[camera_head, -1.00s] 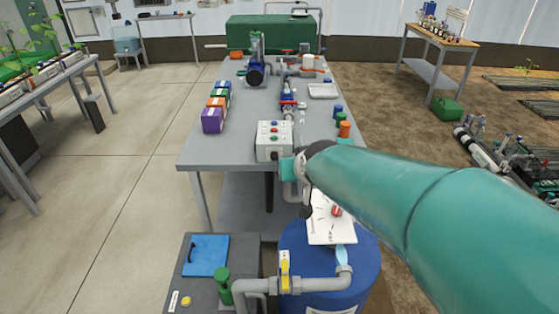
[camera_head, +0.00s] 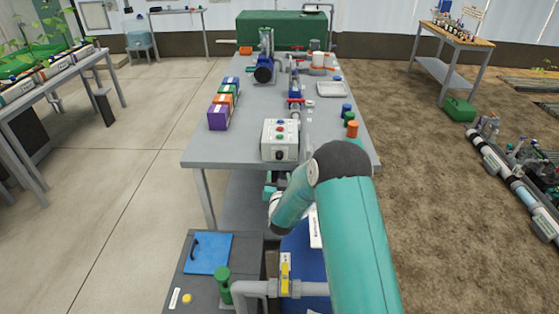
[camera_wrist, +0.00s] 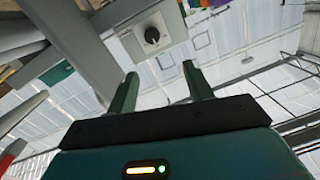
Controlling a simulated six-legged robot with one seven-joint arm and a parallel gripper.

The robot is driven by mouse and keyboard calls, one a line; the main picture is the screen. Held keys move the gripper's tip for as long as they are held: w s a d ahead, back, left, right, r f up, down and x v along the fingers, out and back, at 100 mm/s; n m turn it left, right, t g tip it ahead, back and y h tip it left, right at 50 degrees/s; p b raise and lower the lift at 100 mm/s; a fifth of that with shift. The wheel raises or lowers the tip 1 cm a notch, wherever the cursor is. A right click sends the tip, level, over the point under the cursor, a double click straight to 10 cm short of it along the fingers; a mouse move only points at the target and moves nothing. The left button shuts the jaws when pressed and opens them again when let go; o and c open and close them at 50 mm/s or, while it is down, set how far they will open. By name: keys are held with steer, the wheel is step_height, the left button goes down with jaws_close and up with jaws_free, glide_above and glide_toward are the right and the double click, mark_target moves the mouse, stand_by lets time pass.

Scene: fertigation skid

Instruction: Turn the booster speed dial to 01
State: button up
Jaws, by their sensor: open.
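A black round dial (camera_wrist: 152,35) sits on the face of a light grey box in the wrist view, beyond and slightly left of the gap between my fingertips. In the head view a light control box (camera_head: 280,139) with coloured buttons on top stands at the bench's near edge. A dark knob (camera_head: 280,155) shows on its front face. The number set on the dial is too small to read. My gripper (camera_wrist: 159,72) is open and empty, apart from the dial. In the head view it is below the box's front, largely hidden by my arm.
The grey bench (camera_head: 237,150) carries coloured boxes, pumps and pipes. A blue drum (camera_head: 300,246) and white panel (camera_head: 316,230) stand below, mostly hidden by my arm. Grey piping with a yellow valve (camera_head: 285,275) crosses in front. Open floor (camera_head: 110,190) lies left.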

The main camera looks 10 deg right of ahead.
mark_target(279, 158)
steer(key=shift+m+t+h, duration=0.3)
steer(key=w+d, duration=0.1)
steer(key=w, duration=0.3)
steer(key=w+f, duration=0.1)
steer(key=w, duration=0.4)
steer(key=w+d+f, duration=0.1)
steer(key=w, duration=0.3)
steer(key=shift+w+d+f, duration=0.2)
steer(key=shift+d+f, duration=0.05)
steer(key=shift+d, duration=0.1)
steer(key=shift+c, duration=0.4)
steer(key=c, duration=0.9)
